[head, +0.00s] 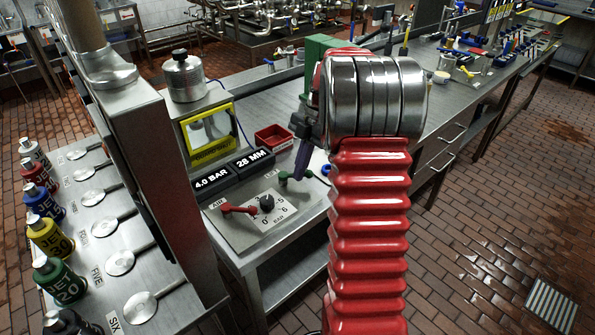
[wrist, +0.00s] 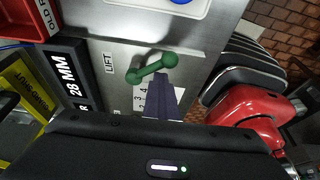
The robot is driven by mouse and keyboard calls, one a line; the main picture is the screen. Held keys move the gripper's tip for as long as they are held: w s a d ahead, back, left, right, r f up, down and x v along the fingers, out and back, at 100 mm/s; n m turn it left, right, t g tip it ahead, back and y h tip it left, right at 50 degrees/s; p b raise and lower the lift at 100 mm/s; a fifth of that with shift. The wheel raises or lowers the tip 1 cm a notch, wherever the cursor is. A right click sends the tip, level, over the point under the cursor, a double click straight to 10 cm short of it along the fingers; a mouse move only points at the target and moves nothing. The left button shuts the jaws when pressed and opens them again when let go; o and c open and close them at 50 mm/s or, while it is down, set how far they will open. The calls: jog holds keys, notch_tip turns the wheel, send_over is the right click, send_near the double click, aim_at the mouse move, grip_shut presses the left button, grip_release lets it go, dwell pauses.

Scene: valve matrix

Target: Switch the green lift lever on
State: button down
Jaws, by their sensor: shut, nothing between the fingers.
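The green lift lever (wrist: 150,69) sits beside the LIFT label (wrist: 109,63) on the metal panel. In the wrist view it lies slantwise, one rounded end at the lower left and the other at the upper right. In the head view the lever (head: 283,176) is partly hidden behind my fingers. My gripper (head: 301,175) points down at it. In the wrist view my gripper's dark purple fingers (wrist: 161,84) are shut and empty, just below the lever's right part. I cannot tell if they touch it.
A red AIR lever (head: 238,209) and a black dial (head: 267,203) share the panel. The 28 MM display (head: 252,160), a red tray (head: 273,138) and a yellow-framed box (head: 208,135) stand behind. A metal column (head: 160,150) rises at the left.

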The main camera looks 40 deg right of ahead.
jog(key=shift+s+a+r, duration=0.15)
jog(key=shift+s+a, duration=0.4)
jog(key=shift+s, duration=0.05)
jog(key=shift+s+a+r, duration=0.15)
jog(key=shift+s+a, duration=0.4)
jog(key=shift+s, duration=0.05)
jog(key=shift+s+a+r, duration=0.15)
jog(key=shift+s, duration=0.05)
notch_tip(320, 180, up, 9)
jog(key=w+d, duration=0.2)
jog(key=shift+w+d, duration=0.15)
jog(key=shift+w, duration=0.1)
